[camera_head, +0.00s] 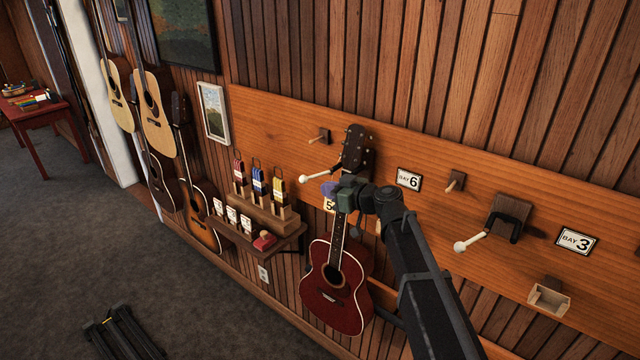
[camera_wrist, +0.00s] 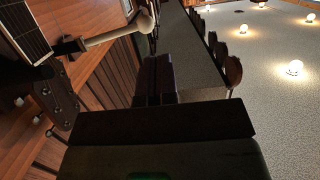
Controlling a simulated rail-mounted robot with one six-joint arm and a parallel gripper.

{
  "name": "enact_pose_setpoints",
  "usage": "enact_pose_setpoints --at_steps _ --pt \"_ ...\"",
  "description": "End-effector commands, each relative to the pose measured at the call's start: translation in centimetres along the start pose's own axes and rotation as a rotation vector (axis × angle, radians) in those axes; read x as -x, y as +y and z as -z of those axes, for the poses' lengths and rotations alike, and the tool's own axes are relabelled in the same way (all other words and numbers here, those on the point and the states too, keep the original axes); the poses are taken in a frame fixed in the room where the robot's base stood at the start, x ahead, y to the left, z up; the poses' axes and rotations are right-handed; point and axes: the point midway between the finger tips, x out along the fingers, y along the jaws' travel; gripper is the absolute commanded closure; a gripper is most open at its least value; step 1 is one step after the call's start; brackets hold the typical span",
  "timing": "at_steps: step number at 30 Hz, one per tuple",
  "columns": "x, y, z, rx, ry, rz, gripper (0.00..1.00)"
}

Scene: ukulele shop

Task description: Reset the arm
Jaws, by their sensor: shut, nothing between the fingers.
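My arm reaches up from the lower right, and my gripper (camera_head: 328,188) is in front of the wall board, overlapping the neck of a red ukulele (camera_head: 333,303) in the picture. The gripper is shut and empty. In the wrist view its dark fingers (camera_wrist: 155,78) lie together at the middle. The red ukulele hangs upright with its headstock (camera_head: 356,150) above my gripper. In the wrist view a headstock (camera_wrist: 58,98) and part of a fretboard (camera_wrist: 22,30) show at left, apart from the fingers. My wrist hides part of the "5" sign (camera_head: 329,204).
White-tipped pegs (camera_head: 313,177) (camera_head: 468,243) stick out from the wooden board (camera_head: 270,115) beside my arm. Signs for Bay 6 (camera_head: 409,179) and Bay 3 (camera_head: 577,241) are at right. A shelf (camera_head: 262,243) with small goods is left of the ukulele. The carpet (camera_head: 60,250) is mostly clear.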

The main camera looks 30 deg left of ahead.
Motion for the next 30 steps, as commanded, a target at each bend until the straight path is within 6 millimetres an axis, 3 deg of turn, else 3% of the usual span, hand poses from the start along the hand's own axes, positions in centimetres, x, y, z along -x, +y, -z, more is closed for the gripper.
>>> enact_pose_setpoints --at_steps 4,11,14,17,18,19,24,30 --pt "1.7 -0.5 0.2 0.0 0.0 0.001 1.0" --pt "1.8 -0.5 0.1 0.0 0.0 0.001 1.0" --pt "1.8 -0.8 0.0 -0.088 -0.008 0.017 1.0" --pt "3.1 -3.4 -2.8 -0.274 -0.17 0.078 1.0" --pt "5.0 -5.2 -5.5 -0.365 -0.298 0.08 1.0" --pt "6.8 -5.9 -8.1 -0.428 -0.39 0.059 1.0" --pt "19.1 -7.0 -20.8 -0.74 -0.808 -0.228 1.0" --pt "34.7 -8.9 -32.7 -1.006 -1.106 -0.694 1.0"
